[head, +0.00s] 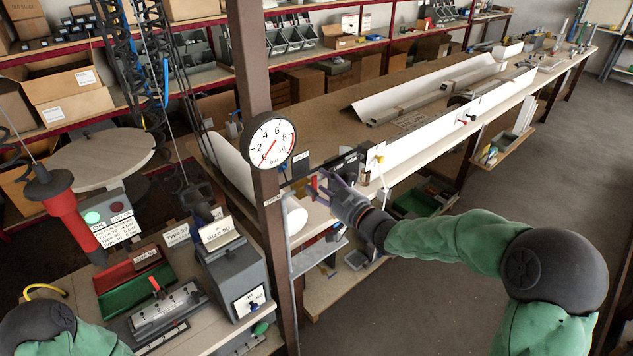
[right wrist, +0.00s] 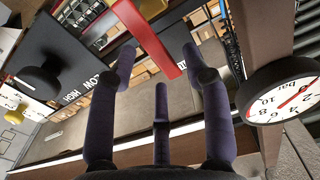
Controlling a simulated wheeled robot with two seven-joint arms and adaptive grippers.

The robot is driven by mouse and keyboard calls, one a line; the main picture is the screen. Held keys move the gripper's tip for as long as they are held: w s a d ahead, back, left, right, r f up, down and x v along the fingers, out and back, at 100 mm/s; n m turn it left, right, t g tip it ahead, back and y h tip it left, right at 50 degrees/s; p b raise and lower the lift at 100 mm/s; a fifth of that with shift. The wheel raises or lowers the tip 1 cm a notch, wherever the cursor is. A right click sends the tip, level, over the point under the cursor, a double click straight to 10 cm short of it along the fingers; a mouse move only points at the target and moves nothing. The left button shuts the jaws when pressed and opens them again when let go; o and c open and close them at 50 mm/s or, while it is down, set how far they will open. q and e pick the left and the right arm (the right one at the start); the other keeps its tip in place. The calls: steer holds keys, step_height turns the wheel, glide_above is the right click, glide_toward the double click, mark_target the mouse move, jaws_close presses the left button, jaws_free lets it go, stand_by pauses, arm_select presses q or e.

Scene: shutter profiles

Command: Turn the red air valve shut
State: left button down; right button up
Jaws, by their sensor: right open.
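The red air valve handle (head: 315,187) is a flat red bar beside the brown post. In the right wrist view the red handle (right wrist: 148,38) runs slantwise from the top edge, its lower end between the tips of my spread fingers. My right gripper (head: 324,187) is open at the handle; its purple fingers also show in the wrist view (right wrist: 160,62). I cannot tell whether they touch the handle. A round white pressure gauge (head: 270,142) with a red needle hangs on the post; it also shows in the wrist view (right wrist: 285,100). My left gripper is outside the frames.
The brown post (head: 253,70) stands close left of my right gripper. A black panel marked LOW and HIGH (right wrist: 75,55) with a dark knob (right wrist: 38,82) lies near my fingers. A long workbench (head: 310,95) extends behind. The grey floor (head: 530,150) at right is clear.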

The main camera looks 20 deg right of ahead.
steer(key=v, duration=0.9)
steer(key=shift+s, duration=0.3)
steer(key=s+a+f+m+g+h+b, duration=0.1)
steer(key=a+f+m+g+b, duration=0.2)
steer(key=f, duration=1.4)
steer(key=s+a+f+m+g+h+b, duration=0.15)
steer(key=a+f+g, duration=0.35)
steer(key=f, duration=1.2)
steer(key=s+a+f+m+g+b, duration=0.1)
steer(key=s+a+f+g, duration=0.3)
steer(key=s+f, duration=0.6)
steer(key=s+a+f+g+b, duration=0.2)
steer(key=s+a+f+g, duration=0.2)
steer(key=s+f, duration=0.6)
steer(key=shift+s+a+f+m+g, duration=0.15)
steer(key=shift+s+a+m+g, duration=0.15)
steer(key=shift+a, duration=0.6)
